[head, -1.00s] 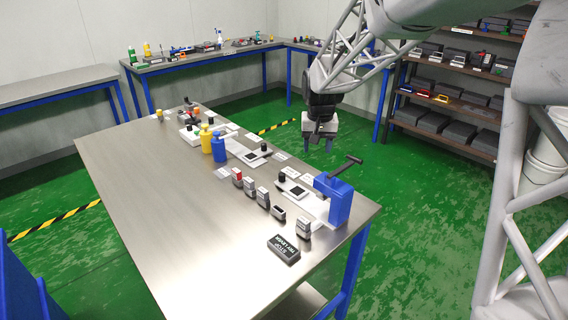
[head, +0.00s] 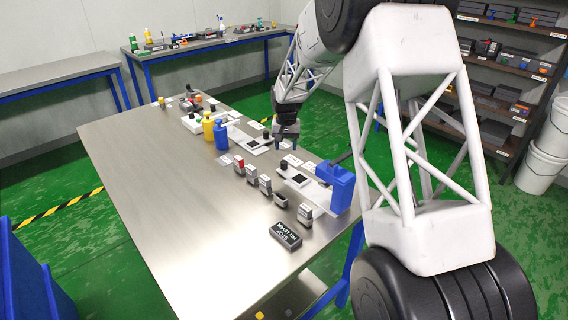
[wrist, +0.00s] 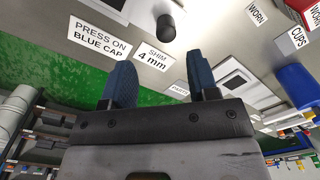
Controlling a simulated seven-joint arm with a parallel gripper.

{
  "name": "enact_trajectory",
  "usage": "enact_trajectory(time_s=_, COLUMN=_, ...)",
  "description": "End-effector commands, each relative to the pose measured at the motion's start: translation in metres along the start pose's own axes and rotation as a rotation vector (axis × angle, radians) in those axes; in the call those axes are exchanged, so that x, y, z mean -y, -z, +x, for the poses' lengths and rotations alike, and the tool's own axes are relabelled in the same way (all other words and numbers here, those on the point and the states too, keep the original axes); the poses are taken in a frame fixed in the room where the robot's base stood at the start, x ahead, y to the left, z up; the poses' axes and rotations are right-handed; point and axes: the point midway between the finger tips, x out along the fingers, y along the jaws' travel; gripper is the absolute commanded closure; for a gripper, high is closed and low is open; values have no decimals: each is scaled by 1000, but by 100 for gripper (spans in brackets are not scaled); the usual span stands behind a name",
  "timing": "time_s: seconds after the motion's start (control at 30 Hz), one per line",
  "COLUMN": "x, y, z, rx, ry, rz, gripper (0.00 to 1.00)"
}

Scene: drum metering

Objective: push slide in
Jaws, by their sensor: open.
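My gripper (head: 286,143) is at the far edge of the steel table, between two white slide units. In the wrist view its two blue fingers (wrist: 161,85) are apart with nothing between them. The nearer white slide unit (head: 318,192) has a dark square window and a black knob (head: 284,166), beside the blue lever press (head: 341,188). The farther white slide unit (head: 240,142) has a similar window and black knob (head: 266,136). A black knob (wrist: 167,27) on a white piece also shows in the wrist view, ahead of the fingers. I cannot tell which slide is meant.
Several small blocks line the table's middle. The table's left side is clear. Labels (wrist: 152,55) lie near the fingers.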

Motion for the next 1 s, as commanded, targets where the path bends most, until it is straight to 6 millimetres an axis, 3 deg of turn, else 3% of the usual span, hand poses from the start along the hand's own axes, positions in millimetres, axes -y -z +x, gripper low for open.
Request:
enact_trajectory(time_s=0.17, x=7, y=8, z=11, rx=4, ry=-1, rz=0, gripper=46)
enact_trajectory(time_s=0.67, x=7, y=9, z=15, rx=6, ry=-1, rz=0, gripper=46)
enact_trajectory(time_s=1.0, x=7, y=8, z=43, rx=7, ry=-1, rz=0, gripper=46)
